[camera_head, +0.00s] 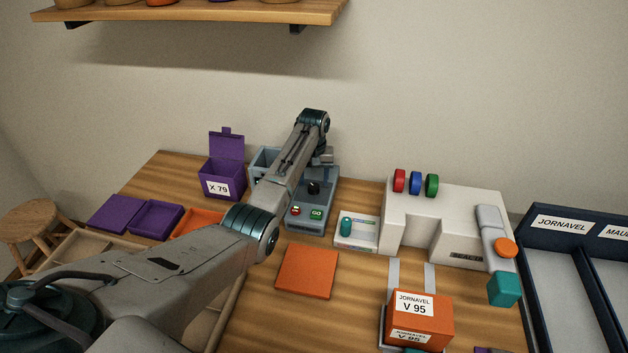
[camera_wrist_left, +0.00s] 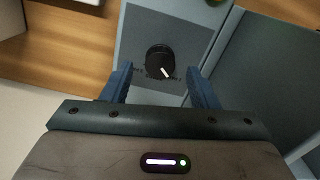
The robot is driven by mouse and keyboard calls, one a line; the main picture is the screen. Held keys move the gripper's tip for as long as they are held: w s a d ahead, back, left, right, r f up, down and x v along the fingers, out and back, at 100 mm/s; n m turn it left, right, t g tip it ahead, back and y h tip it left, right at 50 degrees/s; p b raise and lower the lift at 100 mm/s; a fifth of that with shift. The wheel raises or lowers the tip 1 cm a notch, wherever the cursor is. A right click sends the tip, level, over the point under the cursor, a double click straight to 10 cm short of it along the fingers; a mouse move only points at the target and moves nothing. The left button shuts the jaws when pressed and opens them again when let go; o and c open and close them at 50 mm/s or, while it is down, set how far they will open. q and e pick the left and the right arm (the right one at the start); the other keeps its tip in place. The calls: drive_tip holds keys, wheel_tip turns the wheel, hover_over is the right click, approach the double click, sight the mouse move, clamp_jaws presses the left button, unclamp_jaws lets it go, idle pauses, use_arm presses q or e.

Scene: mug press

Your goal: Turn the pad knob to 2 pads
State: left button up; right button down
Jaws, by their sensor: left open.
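The pad knob (camera_wrist_left: 160,62) is a round black dial on the grey-blue machine panel (camera_wrist_left: 150,25). Its white pointer line aims down and slightly right in the left wrist view; the small marks around it are unreadable. In the head view the knob (camera_head: 313,187) sits on the machine (camera_head: 325,208), above its red and green buttons. My left gripper (camera_wrist_left: 160,68) is open, its blue fingers on either side of the knob, with gaps visible between fingers and knob. In the head view the gripper (camera_head: 322,160) is over the machine's back part, partly hidden by my arm. My right gripper is not in view.
An open purple box (camera_head: 222,178) stands left of the machine. A small white tray with a teal piece (camera_head: 346,226) and a white press (camera_head: 450,210) stand right. An orange square (camera_head: 307,270) lies in front. A wall shelf (camera_head: 190,12) hangs above.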

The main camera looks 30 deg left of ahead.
use_arm(q)
drive_tip(key=shift+f, duration=1.15)
drive_tip(key=c, duration=1)
